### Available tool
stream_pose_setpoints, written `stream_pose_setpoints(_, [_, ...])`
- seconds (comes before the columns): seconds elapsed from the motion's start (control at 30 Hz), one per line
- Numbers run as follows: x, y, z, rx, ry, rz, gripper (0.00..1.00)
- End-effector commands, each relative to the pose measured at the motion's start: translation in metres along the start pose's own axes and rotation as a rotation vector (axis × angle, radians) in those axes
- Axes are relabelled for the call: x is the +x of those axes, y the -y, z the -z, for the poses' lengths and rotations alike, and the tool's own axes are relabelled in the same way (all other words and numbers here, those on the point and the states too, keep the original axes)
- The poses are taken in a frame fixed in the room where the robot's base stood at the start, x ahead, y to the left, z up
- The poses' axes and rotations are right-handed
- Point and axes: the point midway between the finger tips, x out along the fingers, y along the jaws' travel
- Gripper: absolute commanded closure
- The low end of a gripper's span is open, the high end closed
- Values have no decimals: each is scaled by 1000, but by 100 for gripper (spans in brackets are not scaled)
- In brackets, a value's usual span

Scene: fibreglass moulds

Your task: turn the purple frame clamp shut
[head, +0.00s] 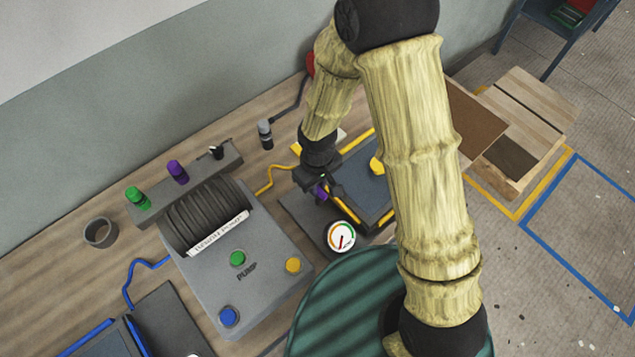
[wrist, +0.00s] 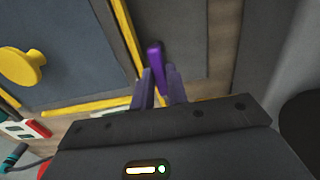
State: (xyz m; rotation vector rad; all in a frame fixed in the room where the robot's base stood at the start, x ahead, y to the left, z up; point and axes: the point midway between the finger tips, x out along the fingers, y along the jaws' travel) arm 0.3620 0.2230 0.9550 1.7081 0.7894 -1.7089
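The purple frame clamp (wrist: 155,57) shows in the wrist view as a short purple handle beside the yellow edge of a dark mould frame (wrist: 125,40). My gripper (wrist: 159,72) has its two fingers close together on either side of the handle, and it looks shut on it. The fingers hide the handle's lower part. In the head view, a bit of the purple clamp (head: 320,191) shows at my gripper (head: 316,182), by the left edge of the yellow-edged mould (head: 357,182). My arm covers part of that mould.
A grey pump box (head: 270,262) with coloured buttons and a gauge (head: 341,236) stand left of and below the mould. A rack with green (head: 137,198) and purple (head: 177,172) knobs is behind the pump. A yellow knob (wrist: 22,67) stands on the mould. A wooden crate (head: 515,160) is at right.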

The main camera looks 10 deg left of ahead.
Motion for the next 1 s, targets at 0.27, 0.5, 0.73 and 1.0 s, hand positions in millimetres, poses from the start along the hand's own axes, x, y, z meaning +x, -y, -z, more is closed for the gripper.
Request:
stream_pose_setpoints(0.27, [0, 0, 0, 2, 0, 0, 100])
stream_pose_setpoints(0.5, [0, 0, 0, 43, 0, -1, 100])
stream_pose_setpoints(0.73, [1, -1, 0, 155, -1, -2, 100])
stream_pose_setpoints(1.0, [1, -3, 0, 375, -2, -3, 100])
